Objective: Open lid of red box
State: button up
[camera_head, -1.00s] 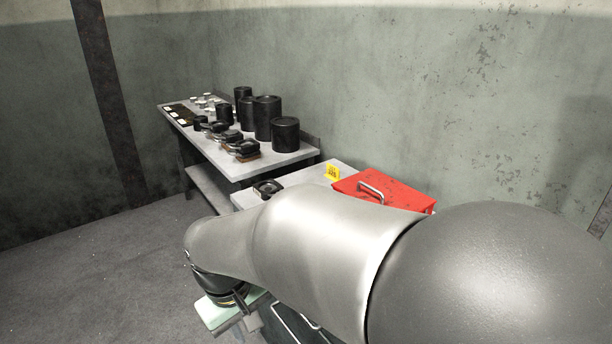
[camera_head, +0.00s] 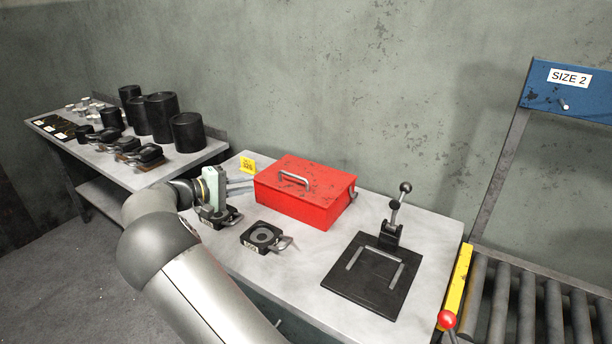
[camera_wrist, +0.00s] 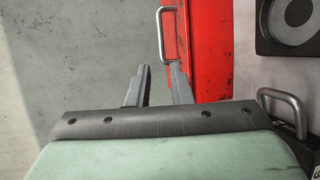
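The red box (camera_head: 305,192) sits on the grey table with its lid shut. A metal handle (camera_head: 295,180) stands on the lid. My gripper (camera_head: 252,185) is at the left end of the box, with its fingers pointing towards it. In the wrist view, the two grey fingers (camera_wrist: 160,67) are apart with an empty gap between them. The handle also shows there (camera_wrist: 160,35), just beyond the fingertips, with the red box (camera_wrist: 210,60) to its right. I cannot tell whether the right finger touches the box or handle.
Black die plates with handles (camera_head: 263,237) lie in front of the box, one close under my gripper. A black lever fixture (camera_head: 372,275) stands to the right, before a roller conveyor (camera_head: 530,310). A yellow sign (camera_head: 247,165) stands behind my gripper. Black cylinders (camera_head: 187,132) stand on the left table.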

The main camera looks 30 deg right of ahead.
aim_at(292, 176)
jog(key=p+x, duration=0.2)
jog(key=x, duration=1.4)
jog(key=shift+d+f+p, duration=0.1)
jog(key=shift+p, duration=0.3)
grip_shut()
